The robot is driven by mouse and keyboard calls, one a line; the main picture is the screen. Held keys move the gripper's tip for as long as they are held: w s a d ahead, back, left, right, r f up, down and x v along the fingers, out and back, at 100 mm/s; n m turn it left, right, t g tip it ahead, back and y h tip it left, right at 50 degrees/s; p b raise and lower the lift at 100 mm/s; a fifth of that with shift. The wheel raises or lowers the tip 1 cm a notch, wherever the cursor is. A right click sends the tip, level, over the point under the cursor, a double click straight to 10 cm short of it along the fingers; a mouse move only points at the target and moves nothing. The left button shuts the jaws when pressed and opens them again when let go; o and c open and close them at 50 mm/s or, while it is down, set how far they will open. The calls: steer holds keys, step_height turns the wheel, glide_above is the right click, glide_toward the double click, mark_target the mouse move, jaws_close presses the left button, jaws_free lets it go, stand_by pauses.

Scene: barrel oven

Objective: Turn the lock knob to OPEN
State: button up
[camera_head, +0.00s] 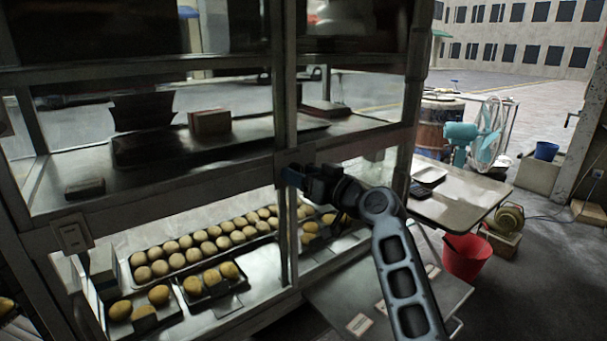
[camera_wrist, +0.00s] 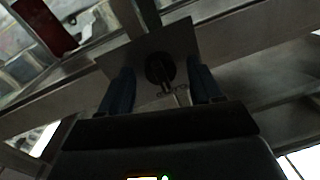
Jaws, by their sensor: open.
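The lock knob (camera_wrist: 160,68) is a dark round piece on a square metal plate (camera_wrist: 184,40) in the wrist view. A thin metal piece shows just below it, too dim to make out. My gripper (camera_wrist: 161,78) is open, with one blue finger on each side of the knob. Whether the fingers touch it I cannot tell. In the head view my gripper (camera_head: 300,178) is at the middle post of the glass cabinet and hides the knob. No OPEN marking can be read.
The metal-framed cabinet (camera_head: 150,199) holds trays of round buns (camera_head: 205,240) on its lower shelf. To the right are a side table (camera_head: 455,200), a red bucket (camera_head: 466,258) and a teal fan (camera_head: 475,140). A low metal surface (camera_head: 410,305) lies below my arm.

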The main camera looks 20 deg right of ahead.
steer(key=c, duration=1)
steer(key=shift+c, duration=0.2)
steer(key=shift+m, duration=0.3)
steer(key=shift+a+f+m+t+h+p, duration=0.2)
steer(key=shift+m+p, duration=0.55)
steer(key=shift+m, duration=2.3)
steer(key=shift+d+r+m+t+h+p, duration=0.3)
steer(key=shift+m+p, duration=0.5)
steer(key=shift+m, duration=2.2)
steer(key=shift+a+f+m+t+h+p, duration=0.2)
steer(key=shift+m+p, duration=0.55)
steer(key=shift+m, duration=2.3)
